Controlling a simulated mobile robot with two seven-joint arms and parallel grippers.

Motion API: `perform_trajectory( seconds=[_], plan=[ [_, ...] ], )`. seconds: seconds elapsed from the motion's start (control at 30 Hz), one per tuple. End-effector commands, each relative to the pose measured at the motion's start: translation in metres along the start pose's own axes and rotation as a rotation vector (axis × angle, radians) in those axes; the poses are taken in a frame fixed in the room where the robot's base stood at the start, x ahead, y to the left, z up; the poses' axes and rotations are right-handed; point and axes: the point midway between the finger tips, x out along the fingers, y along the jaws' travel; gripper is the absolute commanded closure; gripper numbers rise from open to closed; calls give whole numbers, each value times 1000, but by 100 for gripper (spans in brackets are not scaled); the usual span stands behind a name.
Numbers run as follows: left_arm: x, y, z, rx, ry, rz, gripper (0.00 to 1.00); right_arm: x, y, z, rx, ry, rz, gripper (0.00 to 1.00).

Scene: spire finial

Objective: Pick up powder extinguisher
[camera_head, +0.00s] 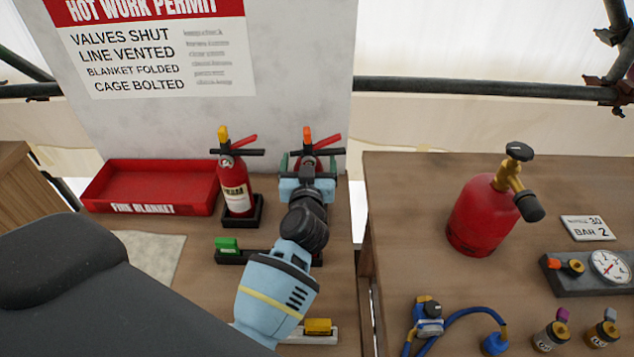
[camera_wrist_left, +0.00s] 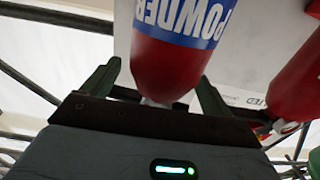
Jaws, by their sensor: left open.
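The powder extinguisher (camera_head: 327,141) stands at the back of the left bench. In the head view its red lever, black handle and orange tag show above my left gripper (camera_head: 308,162), which hides most of its body. In the left wrist view the red powder extinguisher (camera_wrist_left: 176,62) with its blue "POWDER" band appears upside down. The open fingers of the left gripper (camera_wrist_left: 155,88) lie on either side of its body, with gaps visible. Whether anything touches is unclear. My right gripper is not in view.
A second extinguisher (camera_head: 235,185) with a white label stands close left in a black holder. A red fire blanket tray (camera_head: 150,208) is further left. A green-tabbed black block (camera_head: 228,246) and yellow-tabbed piece (camera_head: 318,327) lie nearer. A red gas cylinder (camera_head: 480,217) stands on the right bench.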

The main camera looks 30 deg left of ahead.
Motion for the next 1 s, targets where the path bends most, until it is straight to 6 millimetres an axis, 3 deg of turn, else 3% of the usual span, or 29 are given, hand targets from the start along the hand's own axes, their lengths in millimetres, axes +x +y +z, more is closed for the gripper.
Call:
perform_trajectory(
  seconds=[0.2, 0.33, 0.63, 1.0],
  plan=[
    [1, -2, -3, -2, 3, 0, 14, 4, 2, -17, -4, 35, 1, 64],
    [1, -2, -3, -2, 4, 1, 14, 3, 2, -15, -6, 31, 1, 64],
    [1, -2, -3, -1, 3, 0, 53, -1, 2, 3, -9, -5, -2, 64],
    [1, -3, -2, 1, 2, -2, 100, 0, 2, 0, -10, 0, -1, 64]
  ],
)
